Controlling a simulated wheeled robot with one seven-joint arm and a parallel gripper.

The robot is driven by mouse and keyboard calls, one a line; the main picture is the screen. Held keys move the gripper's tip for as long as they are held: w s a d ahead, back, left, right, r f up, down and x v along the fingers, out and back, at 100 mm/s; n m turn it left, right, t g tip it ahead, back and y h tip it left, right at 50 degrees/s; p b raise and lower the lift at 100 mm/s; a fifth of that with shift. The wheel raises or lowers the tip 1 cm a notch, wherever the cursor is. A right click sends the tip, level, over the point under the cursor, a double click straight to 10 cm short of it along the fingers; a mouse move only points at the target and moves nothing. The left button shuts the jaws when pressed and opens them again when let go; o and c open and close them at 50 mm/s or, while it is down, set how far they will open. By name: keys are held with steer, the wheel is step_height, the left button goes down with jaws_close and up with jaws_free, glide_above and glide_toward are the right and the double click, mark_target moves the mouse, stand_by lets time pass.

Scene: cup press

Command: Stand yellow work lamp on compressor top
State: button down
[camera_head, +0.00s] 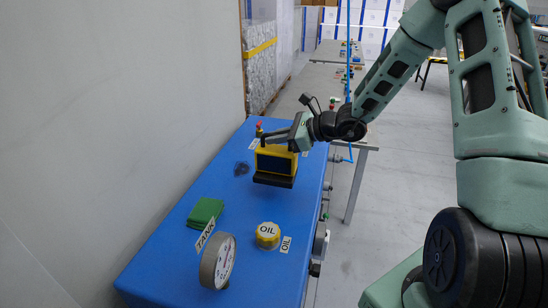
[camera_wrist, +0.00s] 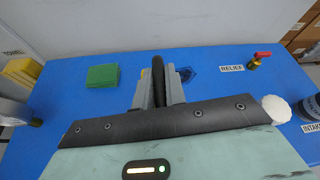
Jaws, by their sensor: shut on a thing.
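The yellow work lamp (camera_head: 275,161) has a dark front panel and a dark base. It is upright over the blue compressor top (camera_head: 205,262), towards its far part. I cannot tell whether its base touches the top. My gripper (camera_head: 284,138) reaches in from the right at the lamp's upper end. In the wrist view, my gripper's two grey fingers (camera_wrist: 160,78) are shut on a black handle bar, with a sliver of yellow beside it. The rest of the lamp is hidden there.
A folded green cloth (camera_head: 206,212), a yellow OIL cap (camera_head: 268,235) and a grey tape roll (camera_head: 217,262) occupy the near part. A red-handled relief valve (camera_wrist: 262,56) stands beyond the lamp. A dark patch (camera_head: 242,169) lies left of the lamp. A wall borders the left side.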

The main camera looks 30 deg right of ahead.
mark_target(276, 153)
steer(key=shift+f+p, duration=0.55)
steer(key=shift+f, duration=2.1)
steer(key=c, duration=1.5)
jaws_free()
steer(key=shift+f, duration=0.1)
steer(key=shift+o, duration=0.2)
